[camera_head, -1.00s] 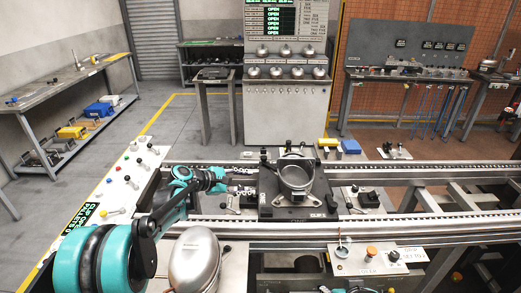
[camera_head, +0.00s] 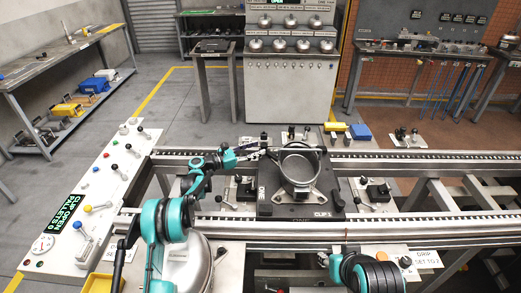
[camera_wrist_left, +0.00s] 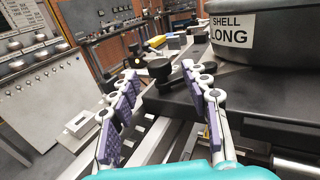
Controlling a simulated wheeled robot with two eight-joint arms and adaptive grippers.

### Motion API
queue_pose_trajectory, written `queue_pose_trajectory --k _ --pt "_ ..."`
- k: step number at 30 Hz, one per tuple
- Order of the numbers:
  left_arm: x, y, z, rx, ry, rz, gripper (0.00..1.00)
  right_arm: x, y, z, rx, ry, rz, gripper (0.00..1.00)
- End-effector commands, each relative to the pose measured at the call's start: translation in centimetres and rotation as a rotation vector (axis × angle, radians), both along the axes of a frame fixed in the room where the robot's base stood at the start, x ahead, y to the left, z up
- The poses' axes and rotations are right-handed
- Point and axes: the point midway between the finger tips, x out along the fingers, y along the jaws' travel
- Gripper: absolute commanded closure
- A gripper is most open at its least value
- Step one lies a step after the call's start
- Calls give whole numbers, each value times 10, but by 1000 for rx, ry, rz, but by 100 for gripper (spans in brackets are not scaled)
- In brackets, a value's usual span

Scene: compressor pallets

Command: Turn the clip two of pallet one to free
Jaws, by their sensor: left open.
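Pallet one (camera_head: 285,212), a dark plate marked ONE and CLIP 1 at its front, sits on the conveyor with a round metal shell (camera_head: 298,172) on it. In the left wrist view the shell (camera_wrist_left: 270,50) reads SHELL LONG. A black clip with a round knob (camera_wrist_left: 159,68) stands at the pallet's near corner there; its number is not readable. My left gripper (camera_head: 256,151) is open at the pallet's back left corner. In the left wrist view its purple-padded fingers (camera_wrist_left: 160,85) stand apart on either side of the clip, with no clear grip on it.
Conveyor rails (camera_head: 420,229) run left and right of the pallet. A control panel (camera_head: 100,195) with coloured knobs and a display reading CLIP OPEN stands at left. A silver dome (camera_head: 187,265) is at the front. Small black fixtures (camera_head: 376,190) flank the pallet.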

Motion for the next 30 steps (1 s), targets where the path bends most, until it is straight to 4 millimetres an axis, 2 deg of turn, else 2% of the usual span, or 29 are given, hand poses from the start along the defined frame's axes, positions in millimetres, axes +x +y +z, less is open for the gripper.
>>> queue_pose_trajectory --k 6,15,20,21,26,30 --pt "11 -20 -1 0 -1 0 53 0 0 -9 0 0 0 60" --pt "12 -22 1 1 0 1 53 0 0 -8 0 0 0 60" --pt "12 -22 1 2 -1 1 95 0 0 -8 0 0 0 60" --pt "12 -22 1 2 -1 1 100 0 0 -8 0 0 0 60" --pt "12 -20 1 2 -1 0 100 0 0 -8 0 0 0 60" --pt "-1 -4 1 2 -1 -16 100 0 0 -7 0 0 0 60"
